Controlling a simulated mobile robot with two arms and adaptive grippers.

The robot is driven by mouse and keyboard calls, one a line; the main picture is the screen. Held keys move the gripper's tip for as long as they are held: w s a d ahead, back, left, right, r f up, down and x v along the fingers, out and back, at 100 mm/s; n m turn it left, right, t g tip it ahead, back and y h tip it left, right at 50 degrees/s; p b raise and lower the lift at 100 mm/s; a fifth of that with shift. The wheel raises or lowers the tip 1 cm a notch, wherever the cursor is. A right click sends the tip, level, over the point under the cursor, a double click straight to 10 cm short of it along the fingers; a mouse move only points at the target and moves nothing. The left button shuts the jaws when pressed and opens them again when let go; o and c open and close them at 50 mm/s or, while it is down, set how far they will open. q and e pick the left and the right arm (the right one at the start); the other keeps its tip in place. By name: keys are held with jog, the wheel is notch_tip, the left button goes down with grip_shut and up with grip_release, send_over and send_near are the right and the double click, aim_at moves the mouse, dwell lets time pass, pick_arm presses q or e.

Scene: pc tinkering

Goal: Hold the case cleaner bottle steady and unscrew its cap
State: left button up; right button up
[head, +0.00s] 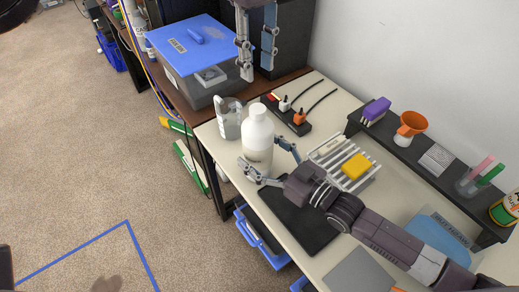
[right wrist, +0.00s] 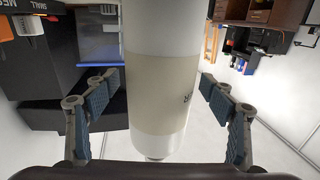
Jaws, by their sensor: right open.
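The case cleaner bottle (head: 257,138), white with a paler beige band, stands upright near the table's left edge in the head view. Its white cap (head: 257,109) is on top. My right gripper (head: 267,162) reaches in from the lower right with its fingers spread on both sides of the bottle's lower part. In the right wrist view the bottle (right wrist: 160,90) fills the middle between the open fingers, with a gap on each side. My left gripper (head: 257,58) hangs from the top edge, its two fingers apart and nothing between them, above and behind the bottle.
A clear jug (head: 229,118) stands close behind-left of the bottle. A wire rack (head: 332,148) with a yellow sponge (head: 356,166) lies to the right. A blue-lidded bin (head: 192,85) stands behind. A black mat (head: 318,240) lies under my right arm.

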aim_at(258, 108)
jog(key=shift+w, duration=0.1)
jog(key=shift+c, duration=0.6)
jog(key=c, duration=1.3)
jog(key=o, duration=0.8)
jog(key=shift+c, duration=0.2)
jog(key=c, duration=0.7)
pick_arm(q)
jog(key=shift+o, duration=1.7)
jog(key=m, duration=0.2)
jog(key=f+m, duration=0.1)
jog(key=m, duration=0.2)
jog(key=shift+s+d, duration=0.1)
jog(key=m, duration=0.2)
jog(key=f+m, duration=0.1)
jog(key=m, duration=0.2)
jog(key=shift+f, duration=4.4)
